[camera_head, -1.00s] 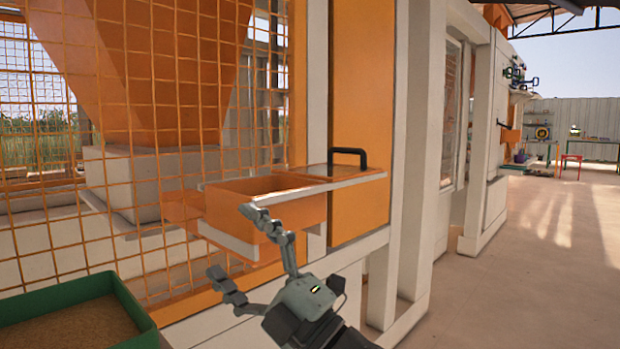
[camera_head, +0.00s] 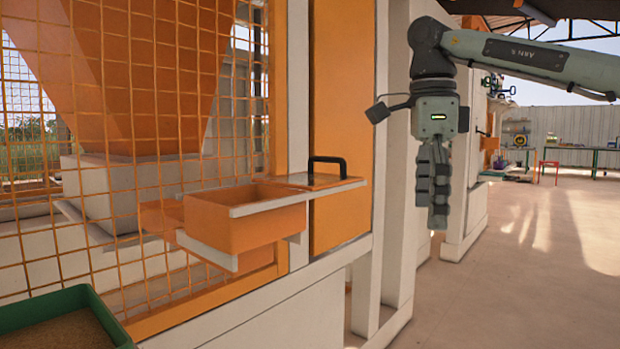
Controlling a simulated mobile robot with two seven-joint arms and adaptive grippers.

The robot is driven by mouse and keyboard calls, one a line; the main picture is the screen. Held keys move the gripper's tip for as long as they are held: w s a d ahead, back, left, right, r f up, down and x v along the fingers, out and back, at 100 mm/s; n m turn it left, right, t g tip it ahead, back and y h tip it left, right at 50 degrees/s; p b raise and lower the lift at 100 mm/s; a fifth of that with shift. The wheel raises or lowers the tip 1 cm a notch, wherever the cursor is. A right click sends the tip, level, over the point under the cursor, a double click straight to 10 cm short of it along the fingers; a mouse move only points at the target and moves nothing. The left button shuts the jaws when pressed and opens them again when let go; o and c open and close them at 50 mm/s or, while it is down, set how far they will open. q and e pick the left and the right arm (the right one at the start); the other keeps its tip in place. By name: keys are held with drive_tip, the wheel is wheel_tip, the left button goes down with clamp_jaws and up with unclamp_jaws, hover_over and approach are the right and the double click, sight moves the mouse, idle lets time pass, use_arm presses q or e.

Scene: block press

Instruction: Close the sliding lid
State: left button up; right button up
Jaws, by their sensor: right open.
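The sliding lid (camera_head: 301,181) is a flat panel with a black bar handle (camera_head: 327,161) on top. It sits at the right end of the white rails of the orange box (camera_head: 240,226), and the box's top is open to the left of it. My right gripper (camera_head: 437,222) hangs fingers down to the right of the lid and handle, clear of both. It is seen side-on, so the gap between its fingers is hard to see, and nothing shows in it. My left gripper is not in view.
An orange wire mesh (camera_head: 100,230) stands behind and left of the box. A green tray (camera_head: 62,318) with brown material is at the lower left. White posts (camera_head: 398,180) stand right of the box. Open floor (camera_head: 530,270) lies to the right.

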drive_tip(key=shift+d+r, duration=0.15)
drive_tip(key=shift+d, duration=0.05)
drive_tip(key=shift+c, duration=0.3)
